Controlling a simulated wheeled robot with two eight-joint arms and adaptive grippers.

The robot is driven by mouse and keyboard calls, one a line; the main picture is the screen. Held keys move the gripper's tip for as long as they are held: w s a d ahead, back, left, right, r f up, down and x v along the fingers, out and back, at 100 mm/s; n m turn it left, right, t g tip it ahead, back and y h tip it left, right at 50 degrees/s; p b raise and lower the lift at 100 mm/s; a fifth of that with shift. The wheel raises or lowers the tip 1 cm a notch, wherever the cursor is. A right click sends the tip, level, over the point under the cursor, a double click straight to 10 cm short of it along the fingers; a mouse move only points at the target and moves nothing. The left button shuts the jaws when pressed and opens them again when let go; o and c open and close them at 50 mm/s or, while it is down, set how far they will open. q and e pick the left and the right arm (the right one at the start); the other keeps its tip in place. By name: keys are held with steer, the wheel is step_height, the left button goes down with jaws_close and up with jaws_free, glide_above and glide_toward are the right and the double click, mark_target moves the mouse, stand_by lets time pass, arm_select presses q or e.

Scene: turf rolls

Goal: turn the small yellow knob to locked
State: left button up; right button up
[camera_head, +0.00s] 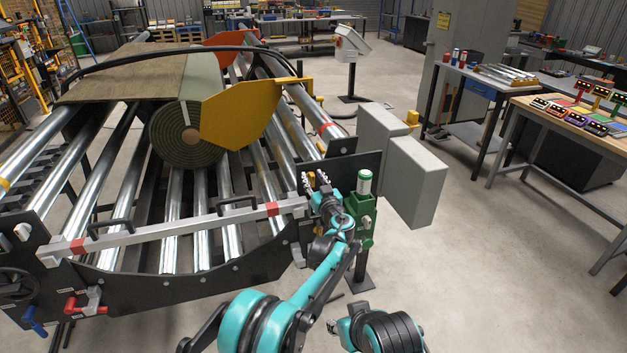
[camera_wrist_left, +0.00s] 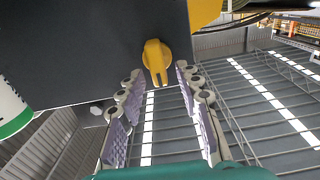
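The small yellow knob (camera_wrist_left: 156,58) sits on a dark panel in the left wrist view, its long grip pointing down and slightly right. It appears as a small orange-yellow spot (camera_head: 311,178) in the head view, partly behind my gripper. My left gripper (camera_wrist_left: 158,82) is open, with its two padded fingers on either side below the knob. A gap shows between the fingers and the knob. In the head view my left gripper (camera_head: 320,186) is at the dark panel (camera_head: 352,172). My right arm shows at the bottom; its gripper (camera_head: 337,326) is small and unclear.
A green fixture with a white cylinder (camera_head: 364,182) stands just right of my left gripper. Grey boxes (camera_head: 416,180) are behind it. The roller frame holds a turf roll (camera_head: 186,134) and a yellow plate (camera_head: 240,108). Open floor lies to the right, before the workbench (camera_head: 560,118).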

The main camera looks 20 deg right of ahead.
arm_select(q)
steer(key=shift+c, duration=0.2)
jaws_close()
steer(key=shift+m, duration=0.3)
steer(key=m, duration=0.2)
steer(key=d+m, duration=0.1)
steer(key=m, duration=0.2)
steer(key=m+p, duration=0.1)
steer(key=m, duration=0.2)
steer(key=shift+d+f, duration=0.15)
steer(key=shift+f, duration=0.1)
steer(key=m, duration=0.4)
steer(key=shift+d+f+m, duration=0.2)
steer(key=shift+f+m, duration=0.1)
steer(key=m, duration=0.4)
steer(key=shift+f+m, duration=0.3)
steer(key=shift+f, duration=0.05)
